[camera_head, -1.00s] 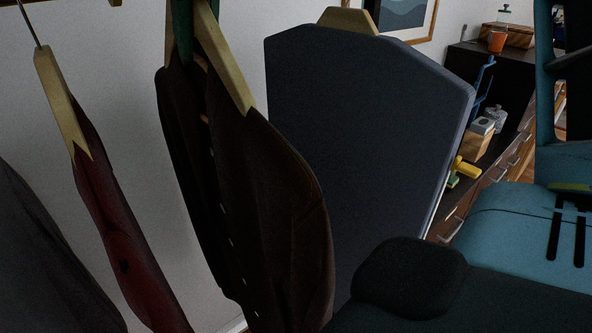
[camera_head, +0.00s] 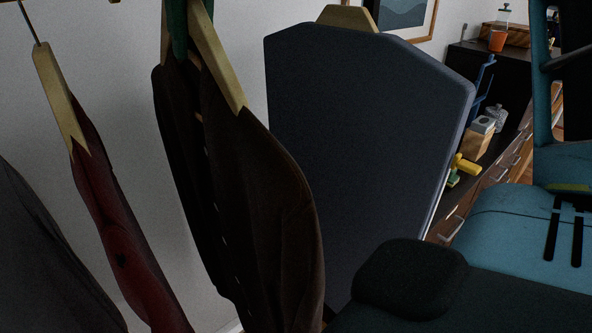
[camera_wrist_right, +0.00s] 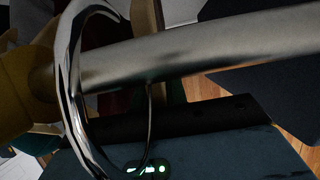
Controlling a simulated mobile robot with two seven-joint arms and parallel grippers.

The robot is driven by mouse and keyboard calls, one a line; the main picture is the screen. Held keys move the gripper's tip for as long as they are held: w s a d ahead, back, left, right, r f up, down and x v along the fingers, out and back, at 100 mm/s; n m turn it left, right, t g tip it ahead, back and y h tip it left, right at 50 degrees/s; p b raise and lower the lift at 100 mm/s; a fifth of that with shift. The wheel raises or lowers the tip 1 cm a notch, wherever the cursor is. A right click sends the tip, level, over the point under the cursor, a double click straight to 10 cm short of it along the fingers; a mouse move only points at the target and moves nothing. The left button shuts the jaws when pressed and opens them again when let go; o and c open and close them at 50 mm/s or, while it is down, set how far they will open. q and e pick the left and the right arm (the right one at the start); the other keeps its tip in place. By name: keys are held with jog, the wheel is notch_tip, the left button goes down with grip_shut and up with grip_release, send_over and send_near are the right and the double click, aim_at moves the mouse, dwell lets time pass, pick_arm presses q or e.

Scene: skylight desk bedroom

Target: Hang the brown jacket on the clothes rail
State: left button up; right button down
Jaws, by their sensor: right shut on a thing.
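The brown jacket (camera_head: 265,190) hangs on a pale wooden hanger (camera_head: 218,55) left of the middle in the head view, with its front buttons showing. A dark green finger of my right gripper (camera_head: 181,32) lies against the hanger between its two arms; the gripper is shut on the hanger. In the right wrist view the grey clothes rail (camera_wrist_right: 210,50) crosses the picture. A shiny metal hook (camera_wrist_right: 72,75) curves around the rail, crossing in front of it. Whether the hook bears on the rail is unclear. My left gripper is not in view.
A red garment (camera_head: 115,225) on a wooden hanger and a grey garment (camera_head: 45,260) hang to the left. A dark cabinet (camera_head: 500,75) with small objects stands behind at the right.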

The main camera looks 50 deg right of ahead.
jog(key=shift+w+a+f+b, duration=0.1)
jog(key=shift+w+a+b, duration=0.25)
jog(key=shift+w, duration=0.3)
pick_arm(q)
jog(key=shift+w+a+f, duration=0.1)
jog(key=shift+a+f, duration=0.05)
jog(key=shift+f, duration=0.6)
pick_arm(e)
jog(key=shift+w+f, duration=0.35)
jog(key=shift+f, duration=0.15)
